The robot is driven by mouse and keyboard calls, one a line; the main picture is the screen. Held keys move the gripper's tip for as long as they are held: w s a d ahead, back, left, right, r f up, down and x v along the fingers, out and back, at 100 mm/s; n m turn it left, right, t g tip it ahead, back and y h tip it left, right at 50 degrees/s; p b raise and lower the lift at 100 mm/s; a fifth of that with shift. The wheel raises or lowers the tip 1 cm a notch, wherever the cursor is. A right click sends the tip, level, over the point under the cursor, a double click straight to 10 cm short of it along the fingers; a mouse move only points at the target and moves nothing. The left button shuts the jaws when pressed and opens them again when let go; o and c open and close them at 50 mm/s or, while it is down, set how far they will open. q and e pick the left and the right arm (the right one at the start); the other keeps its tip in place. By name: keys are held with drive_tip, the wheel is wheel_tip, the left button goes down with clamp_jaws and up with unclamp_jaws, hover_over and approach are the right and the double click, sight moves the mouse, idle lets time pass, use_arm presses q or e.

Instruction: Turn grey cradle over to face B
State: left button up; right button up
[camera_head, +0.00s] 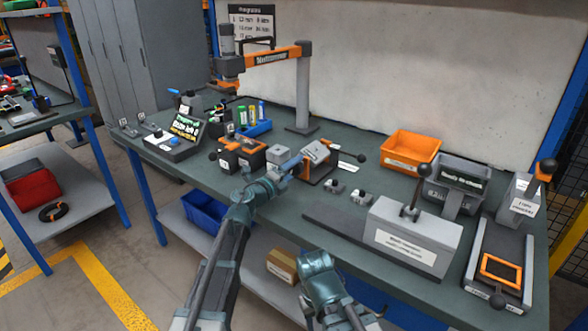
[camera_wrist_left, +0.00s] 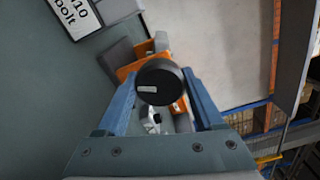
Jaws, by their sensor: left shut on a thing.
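The grey cradle (camera_head: 317,152) sits in an orange and dark frame on the bench, in the middle of the head view. My left gripper (camera_head: 290,164) is at the cradle's left side. In the left wrist view its two blue fingers (camera_wrist_left: 165,95) are on either side of a round black knob (camera_wrist_left: 160,82), with orange and grey parts behind it. The gripper is shut on this knob. A face letter is not readable. My right arm shows low in the head view, but its jaws do not.
A second orange and dark fixture (camera_head: 242,152) and a grey block (camera_head: 280,152) stand to the left. An orange bin (camera_head: 411,150) is behind right. A grey lever station (camera_head: 415,235) stands front right. An orange-armed post (camera_head: 303,90) rises behind.

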use_arm(q)
drive_tip(key=n, duration=0.5)
idle(0.8)
drive_tip(key=o, duration=1.4)
drive_tip(key=v, duration=1.4)
